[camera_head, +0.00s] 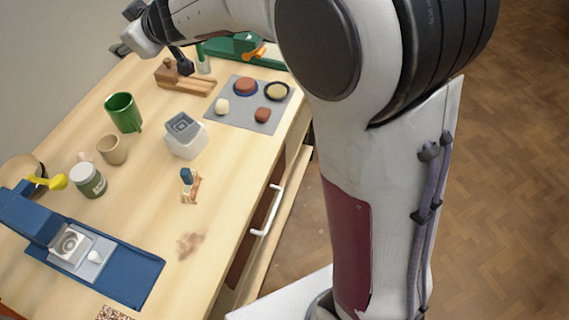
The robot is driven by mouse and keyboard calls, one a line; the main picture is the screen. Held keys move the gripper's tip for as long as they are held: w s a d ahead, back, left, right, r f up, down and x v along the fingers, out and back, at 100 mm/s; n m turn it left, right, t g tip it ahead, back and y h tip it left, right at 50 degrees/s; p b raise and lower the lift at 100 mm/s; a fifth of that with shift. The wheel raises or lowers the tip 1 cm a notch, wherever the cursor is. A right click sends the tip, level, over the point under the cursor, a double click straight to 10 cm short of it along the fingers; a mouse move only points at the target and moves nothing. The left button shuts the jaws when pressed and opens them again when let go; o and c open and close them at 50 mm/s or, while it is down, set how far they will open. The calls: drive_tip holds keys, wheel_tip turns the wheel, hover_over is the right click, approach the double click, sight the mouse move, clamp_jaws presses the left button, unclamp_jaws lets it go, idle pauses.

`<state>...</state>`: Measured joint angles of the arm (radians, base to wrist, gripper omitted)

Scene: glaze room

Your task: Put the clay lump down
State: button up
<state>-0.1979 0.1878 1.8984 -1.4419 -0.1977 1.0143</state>
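A grey mat (240,122) lies at the far right of the table. On it, a reddish-brown lump (262,115) and a pale lump (222,106) lie at the near side; I cannot tell which, if either, is the clay lump. A round red-brown piece (245,86) sits on a blue dish, and a yellowish piece (276,91) sits in a dark dish. My gripper (180,62) seems to be the dark part at the top left, above or beside a wooden stand, left of the mat. Its fingers are too small and dark to read, and I see no clay in it.
The wooden stand (180,84) is near my gripper. A green mug (123,112), tan cup (112,150), labelled jar (88,181) and white-grey box (184,138) stand on the table. A blue device (120,276) fills the near left. The table's middle is partly clear.

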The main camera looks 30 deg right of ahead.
drive_tip(key=s+d+r+m+t+h, duration=0.1)
drive_tip(key=s+d+r+m+h, duration=0.3)
drive_tip(key=d, duration=0.6)
drive_tip(key=s+d+m+g+h, duration=0.2)
drive_tip(key=s+d+m+h, duration=0.1)
drive_tip(key=s+d, duration=0.8)
drive_tip(key=s+a+f+g, duration=0.1)
drive_tip(key=s+f, duration=0.2)
drive_tip(key=s, duration=0.5)
drive_tip(key=s+a+f+m+g+y, duration=0.1)
drive_tip(key=s+f, duration=0.3)
drive_tip(key=s, duration=0.5)
drive_tip(key=s+a+f+g, duration=0.1)
drive_tip(key=s+f+g, duration=0.2)
drive_tip(key=s, duration=0.5)
drive_tip(key=shift+s+f+y, duration=0.35)
drive_tip(key=shift+y, duration=0.05)
